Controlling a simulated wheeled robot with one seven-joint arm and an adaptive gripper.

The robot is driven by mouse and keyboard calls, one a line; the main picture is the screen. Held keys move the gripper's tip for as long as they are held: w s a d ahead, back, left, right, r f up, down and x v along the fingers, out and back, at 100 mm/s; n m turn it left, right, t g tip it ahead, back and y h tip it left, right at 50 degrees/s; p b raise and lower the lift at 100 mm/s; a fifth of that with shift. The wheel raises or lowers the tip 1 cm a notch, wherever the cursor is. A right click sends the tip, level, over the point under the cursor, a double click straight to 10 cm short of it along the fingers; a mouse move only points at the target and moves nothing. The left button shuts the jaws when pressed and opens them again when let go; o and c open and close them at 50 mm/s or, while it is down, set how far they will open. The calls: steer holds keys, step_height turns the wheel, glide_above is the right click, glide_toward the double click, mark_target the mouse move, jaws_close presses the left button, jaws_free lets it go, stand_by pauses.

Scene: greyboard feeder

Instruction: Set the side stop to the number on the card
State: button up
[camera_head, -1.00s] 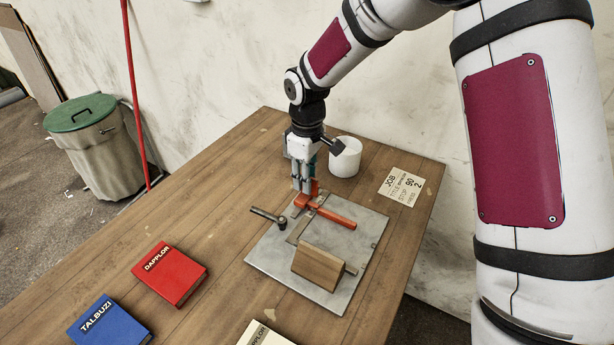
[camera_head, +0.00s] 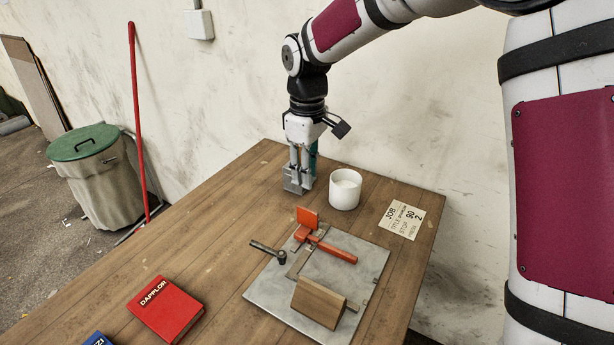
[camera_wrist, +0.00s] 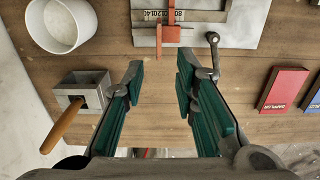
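The orange-red side stop (camera_head: 307,217) stands at the far edge of the metal plate (camera_head: 372,262), beside an orange bar (camera_head: 335,249). It also shows in the wrist view (camera_wrist: 171,34), crossing a number scale (camera_wrist: 150,15) whose reading I cannot make out. A dark lever (camera_head: 266,250) sits at the plate's left corner, also in the wrist view (camera_wrist: 213,45). The card (camera_head: 402,220) reads JOB, a title line, STOP 90, PRESS 2. My gripper (camera_wrist: 160,75) is open and empty, behind the plate and apart from the stop.
A white cup (camera_head: 345,190) stands right of my gripper. A grey block with a wooden handle (camera_wrist: 82,95) is close to one finger. A wooden block (camera_head: 318,302) sits on the plate. Red (camera_head: 166,309) and blue (camera_head: 98,339) books lie at the left front.

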mark_target(307, 210)
step_height(307, 210, down, 13)
steer(key=shift+w+f+p, duration=0.1)
steer(key=shift+f+p, duration=0.05)
steer(key=shift+p, duration=0.3)
stand_by(0.6)
jaws_close()
